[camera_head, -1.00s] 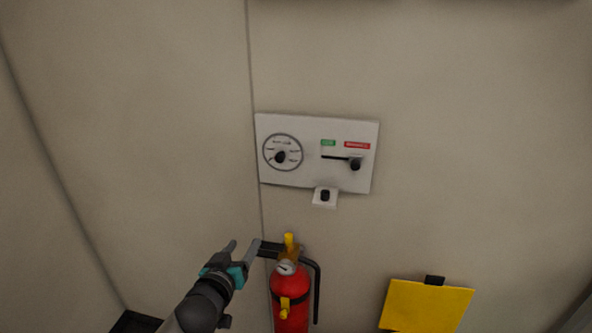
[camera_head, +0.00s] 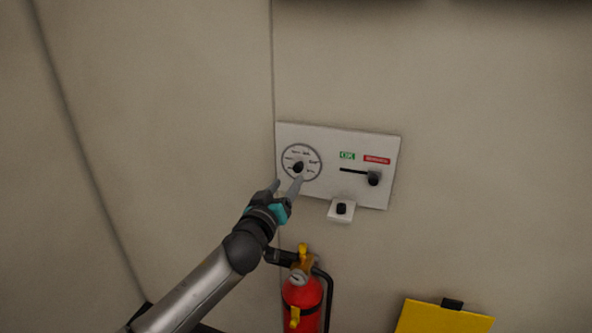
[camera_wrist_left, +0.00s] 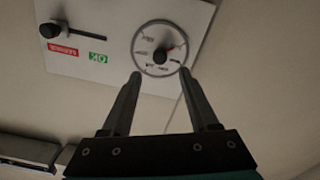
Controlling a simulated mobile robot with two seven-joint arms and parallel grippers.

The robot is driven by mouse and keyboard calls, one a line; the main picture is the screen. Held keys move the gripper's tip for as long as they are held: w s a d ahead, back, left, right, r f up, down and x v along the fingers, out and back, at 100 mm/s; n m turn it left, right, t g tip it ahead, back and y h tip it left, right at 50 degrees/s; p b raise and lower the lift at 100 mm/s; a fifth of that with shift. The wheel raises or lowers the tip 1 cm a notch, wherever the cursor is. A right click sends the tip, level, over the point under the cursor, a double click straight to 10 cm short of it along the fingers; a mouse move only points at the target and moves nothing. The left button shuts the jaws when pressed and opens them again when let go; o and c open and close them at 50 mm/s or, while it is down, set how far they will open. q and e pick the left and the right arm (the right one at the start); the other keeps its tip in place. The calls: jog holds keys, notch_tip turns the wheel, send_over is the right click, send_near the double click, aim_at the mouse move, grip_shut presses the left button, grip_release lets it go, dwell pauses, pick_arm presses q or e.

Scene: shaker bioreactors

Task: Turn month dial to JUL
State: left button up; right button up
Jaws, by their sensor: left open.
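The month dial (camera_head: 302,154) is a round face with small labels and a black knob (camera_head: 298,167), at the left of a white wall panel (camera_head: 335,191). The labels are too small to read. My left gripper (camera_head: 286,184) is open and empty, just below and in front of the dial. In the left wrist view the dial (camera_wrist_left: 148,44) and its knob (camera_wrist_left: 160,56) with a red pointer mark lie ahead, and the fingertips (camera_wrist_left: 160,74) stand on either side of the dial's edge. I cannot tell how close they are. My right gripper is not in view.
The panel also carries a slider with a black knob (camera_head: 374,178), a green OK label (camera_head: 347,156) and a red label (camera_head: 377,160). A small black button (camera_head: 341,208) sits below. A red fire extinguisher (camera_head: 302,297) and a yellow clipboard (camera_head: 440,318) are lower.

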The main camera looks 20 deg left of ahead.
aim_at(297, 169)
pick_arm(q)
jog(key=shift+w+d+b, duration=0.15)
jog(key=shift+w+b, duration=0.25)
jog(key=shift+w, duration=3.5)
grip_shut()
